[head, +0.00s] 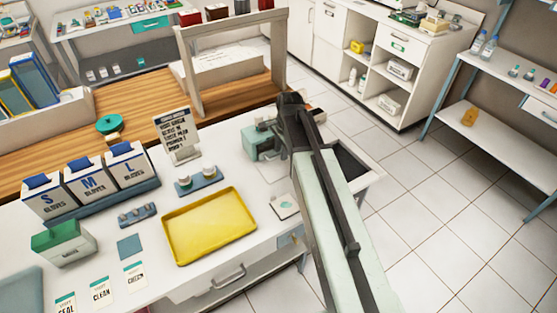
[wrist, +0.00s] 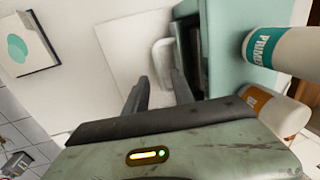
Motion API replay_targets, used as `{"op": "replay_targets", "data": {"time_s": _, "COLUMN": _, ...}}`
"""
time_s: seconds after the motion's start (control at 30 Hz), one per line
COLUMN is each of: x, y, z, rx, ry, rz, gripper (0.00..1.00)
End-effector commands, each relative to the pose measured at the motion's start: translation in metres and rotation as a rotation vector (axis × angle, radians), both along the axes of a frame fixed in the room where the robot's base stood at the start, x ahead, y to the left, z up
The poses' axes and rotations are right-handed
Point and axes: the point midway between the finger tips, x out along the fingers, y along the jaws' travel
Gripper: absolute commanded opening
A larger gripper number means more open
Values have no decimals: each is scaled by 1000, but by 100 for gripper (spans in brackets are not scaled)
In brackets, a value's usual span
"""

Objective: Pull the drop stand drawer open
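Several drawers are in view, and I cannot tell which one is the drop stand's. A drawer with a metal handle (head: 228,278) is in the front of the near white table and looks shut. A white drawer with a green label (head: 398,45) is in the back cabinet, and another drawer (head: 540,108) is under the right bench top; both look shut. My gripper (wrist: 161,88) has its two dark fingers apart, with nothing seen held. It is over the near table beside a teal device (head: 262,140), also in the wrist view (wrist: 222,40). In the head view my arm hides its fingertips.
A yellow tray (head: 210,226), glove boxes (head: 88,180) and a sign (head: 178,132) stand on the near table. Two bottles (wrist: 285,50) (wrist: 262,104) are close to my gripper's right in the wrist view. Tiled floor (head: 455,165) is open at the right.

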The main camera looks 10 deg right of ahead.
Motion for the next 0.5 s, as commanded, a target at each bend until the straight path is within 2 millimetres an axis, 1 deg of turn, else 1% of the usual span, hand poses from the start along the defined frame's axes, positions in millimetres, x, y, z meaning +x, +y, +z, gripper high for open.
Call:
{"op": "replay_targets", "data": {"time_s": 0.03, "x": 1, "y": 0, "z": -7, "rx": 0, "ry": 0, "rz": 0, "gripper": 31}}
{"op": "replay_targets", "data": {"time_s": 0.27, "x": 1, "y": 1, "z": -5, "rx": 0, "ry": 0, "rz": 1, "gripper": 31}}
{"op": "replay_targets", "data": {"time_s": 0.3, "x": 1, "y": 1, "z": -5, "rx": 0, "ry": 0, "rz": 1, "gripper": 25}}
{"op": "replay_targets", "data": {"time_s": 0.4, "x": 1, "y": 1, "z": -5, "rx": 0, "ry": 0, "rz": 1, "gripper": 0}}
{"op": "replay_targets", "data": {"time_s": 0.5, "x": 1, "y": 1, "z": -5, "rx": 0, "ry": 0, "rz": 1, "gripper": 0}}
